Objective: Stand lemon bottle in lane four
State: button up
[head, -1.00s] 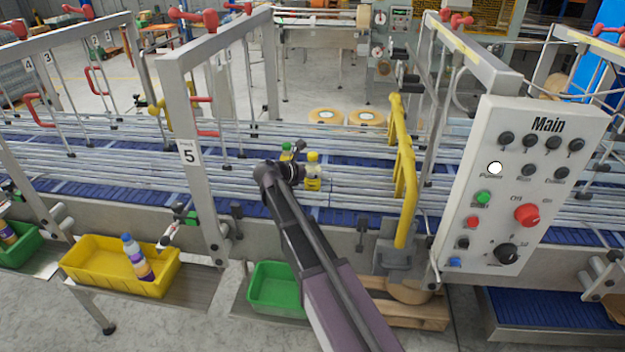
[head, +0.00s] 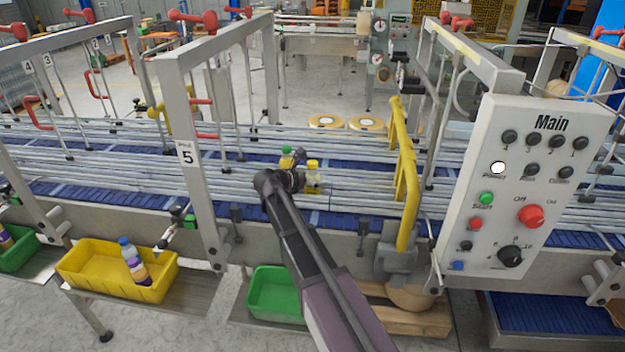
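A bottle with a yellow cap and yellow body (head: 312,177), which looks like the lemon bottle, stands upright among the rails of the conveyor lanes (head: 360,188). A green-capped bottle (head: 286,156) stands just behind and to its left, partly hidden by my arm. My gripper (head: 298,178) is at the end of the dark arm, between the two bottles in the picture and close to the yellow-capped one. Its fingers are small and mostly hidden, so I cannot tell whether they touch either bottle. No lane marked four is readable near the bottles; a "4" plate (head: 32,65) hangs at far left.
A post with a "5" plate (head: 187,155) rises left of my arm. A yellow guard (head: 405,180) and the Main control panel (head: 525,190) stand right. In front are a green bin (head: 253,298) and a yellow bin (head: 85,277) holding a purple-labelled bottle (head: 134,262).

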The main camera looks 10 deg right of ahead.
jog(key=shift+r, duration=0.1)
dwell(0.3)
jog(key=shift+a+r, duration=0.1)
jog(key=shift+r, duration=0.05)
jog(key=shift+s+a+r+p, duration=0.15)
jog(key=shift+s+a+p, duration=0.1)
jog(key=shift+p, duration=0.15)
jog(key=p+v, duration=0.4)
jog(key=v, duration=0.7)
jog(key=s+d+f+m+g+y, duration=0.5)
jog(key=s+d+f+m, duration=0.3)
jog(key=s+d+m, duration=0.3)
jog(key=s+f+m+g+y, duration=0.1)
jog(key=s+m+y, duration=0.2)
jog(key=s+m, duration=0.3)
jog(key=s+f+m+g+y, duration=0.1)
jog(key=s+f+m+y, duration=0.1)
jog(key=s+m, duration=0.4)
jog(key=shift+s+f+m+y, duration=0.25)
jog(key=shift+f+m+y, duration=0.05)
jog(key=shift+m+y, duration=0.4)
